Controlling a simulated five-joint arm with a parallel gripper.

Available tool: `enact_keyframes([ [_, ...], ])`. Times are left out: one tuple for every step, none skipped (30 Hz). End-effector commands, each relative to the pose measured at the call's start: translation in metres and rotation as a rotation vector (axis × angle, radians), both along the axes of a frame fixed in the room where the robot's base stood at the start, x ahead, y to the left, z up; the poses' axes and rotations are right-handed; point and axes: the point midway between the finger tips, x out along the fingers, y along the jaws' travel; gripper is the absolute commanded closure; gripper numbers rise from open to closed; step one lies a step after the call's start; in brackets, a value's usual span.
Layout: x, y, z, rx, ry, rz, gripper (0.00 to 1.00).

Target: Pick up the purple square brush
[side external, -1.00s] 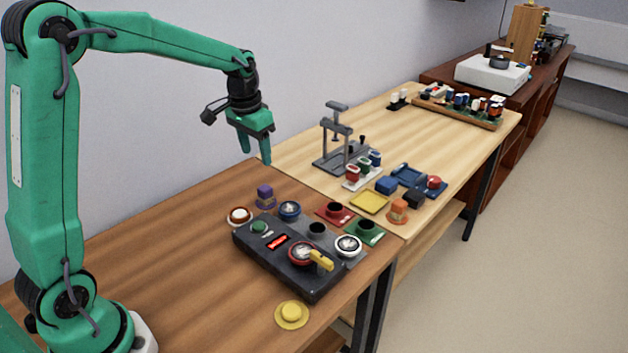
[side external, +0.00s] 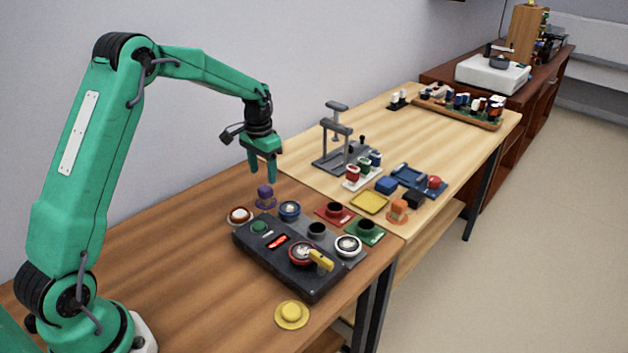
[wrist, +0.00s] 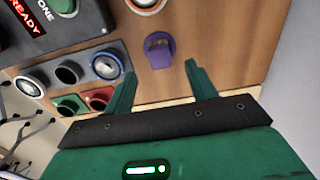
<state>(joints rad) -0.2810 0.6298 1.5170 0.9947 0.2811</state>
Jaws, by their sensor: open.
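The purple square brush (side external: 265,193) stands on the brown table near its wall side, on a small purple base. In the wrist view the purple brush (wrist: 159,51) shows ahead of the fingers, between their lines and apart from both. My gripper (side external: 262,177) is green, points down and is just above the brush in the side view. Its two fingers also show spread and empty in the wrist view (wrist: 158,80).
A black control box (side external: 290,260) with a red display sits in front of the brush. A white-rimmed round part (side external: 240,215) and a blue round part (side external: 289,210) are close to it. A yellow disc (side external: 291,314) lies near the front. The table left of the box is clear.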

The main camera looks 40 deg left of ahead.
Motion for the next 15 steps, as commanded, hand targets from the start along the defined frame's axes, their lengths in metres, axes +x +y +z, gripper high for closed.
enact_keyframes([
  [-0.001,0.000,-0.005,-0.001,0.003,0.000,0.44],
  [-0.001,0.000,-0.008,-0.001,0.003,0.000,0.44],
  [-0.001,0.000,-0.010,-0.001,0.002,0.000,0.44],
  [-0.001,0.000,-0.011,0.000,0.001,0.000,0.44],
  [0.000,0.000,-0.012,0.000,0.001,0.000,0.44],
  [0.000,0.000,-0.013,0.000,0.001,0.000,0.44],
  [0.000,0.000,-0.013,0.000,0.000,0.000,0.44],
  [0.000,0.000,-0.013,0.000,0.000,0.000,0.44],
  [0.000,0.000,-0.013,0.000,0.000,0.000,0.44],
  [0.000,0.000,-0.014,0.000,0.000,0.000,0.44],
  [0.000,0.000,-0.014,0.000,0.001,0.000,0.44],
  [0.000,0.000,-0.016,0.000,0.001,0.000,0.44],
  [-0.001,0.000,-0.017,-0.001,0.002,0.000,0.44],
  [-0.001,0.000,-0.019,-0.001,0.002,0.000,0.44],
  [-0.001,0.000,-0.022,-0.001,0.003,0.000,0.44],
])
